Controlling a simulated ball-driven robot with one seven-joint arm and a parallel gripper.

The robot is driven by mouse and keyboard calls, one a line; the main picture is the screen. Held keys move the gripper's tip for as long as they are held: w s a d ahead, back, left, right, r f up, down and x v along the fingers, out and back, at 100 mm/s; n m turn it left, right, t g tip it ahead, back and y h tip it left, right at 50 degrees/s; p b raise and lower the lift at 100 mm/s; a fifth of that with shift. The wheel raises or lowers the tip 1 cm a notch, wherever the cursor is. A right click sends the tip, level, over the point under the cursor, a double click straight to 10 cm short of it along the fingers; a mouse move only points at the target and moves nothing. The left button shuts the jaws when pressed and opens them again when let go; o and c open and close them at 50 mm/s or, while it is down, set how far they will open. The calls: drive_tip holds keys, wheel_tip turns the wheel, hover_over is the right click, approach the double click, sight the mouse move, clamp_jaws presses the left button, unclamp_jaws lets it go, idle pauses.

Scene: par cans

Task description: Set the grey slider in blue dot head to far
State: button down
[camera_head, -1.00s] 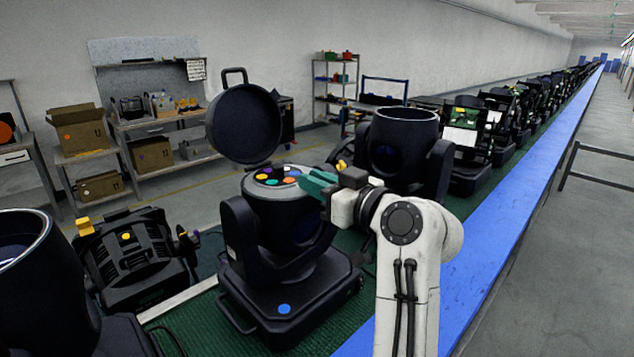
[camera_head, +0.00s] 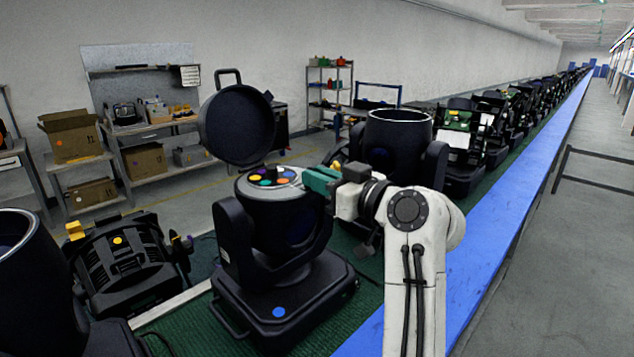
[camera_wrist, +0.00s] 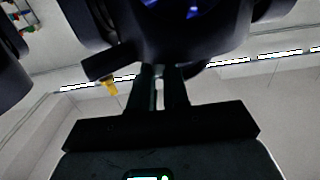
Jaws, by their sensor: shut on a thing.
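The blue dot head (camera_head: 262,265) stands on the green strip, with a blue dot (camera_head: 279,311) on its base. Its round lid (camera_head: 237,125) is open and upright behind the top. The top face (camera_head: 262,189) carries several coloured round parts. My gripper (camera_head: 308,180), with teal fingers, is at the right side of this top face. It is shut with a narrow gap between the fingers, which also show in the wrist view (camera_wrist: 160,88). It appears shut on the grey slider, but the fingers hide the slider and the contact.
Another dark head (camera_head: 398,133) stands close behind my gripper. A black lamp (camera_head: 125,265) lies at left, and part of another head (camera_head: 35,285) is at the left edge. A blue strip (camera_head: 480,260) runs along the right, with open floor beyond.

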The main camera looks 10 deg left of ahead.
drive_tip(key=c, duration=1.1)
unclamp_jaws()
drive_tip(key=shift+d, duration=0.1)
drive_tip(key=b+v, duration=0.2)
drive_tip(key=v, duration=0.8)
drive_tip(key=shift+s+d+b, duration=0.25)
drive_tip(key=shift+d+b, duration=0.05)
drive_tip(key=shift+b, duration=0.05)
